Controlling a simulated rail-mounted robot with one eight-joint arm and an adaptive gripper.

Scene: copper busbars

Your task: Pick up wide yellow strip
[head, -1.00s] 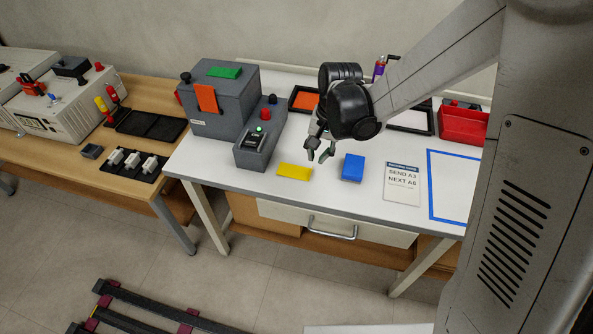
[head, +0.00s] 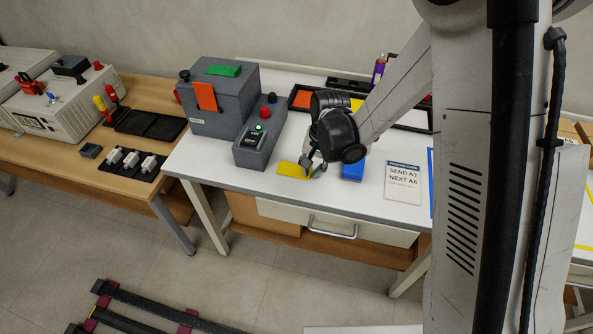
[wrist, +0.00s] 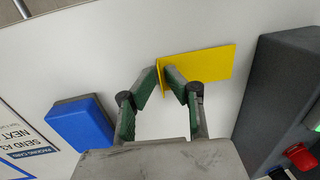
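The yellow strip (head: 291,170) lies flat on the white table, left of the blue block (head: 352,172). My gripper (head: 312,171) is low over the strip's right end. In the wrist view my gripper's two green-grey fingers (wrist: 162,79) are apart, with a narrow gap at their tips. One finger overlaps the near end of the yellow strip (wrist: 208,65) and hides part of its edge.
The blue block also shows beside my gripper in the wrist view (wrist: 80,122). A grey device (head: 258,138) with a green light stands left of the strip. A printed card (head: 403,184) lies to the right. The table's front edge is close to the strip.

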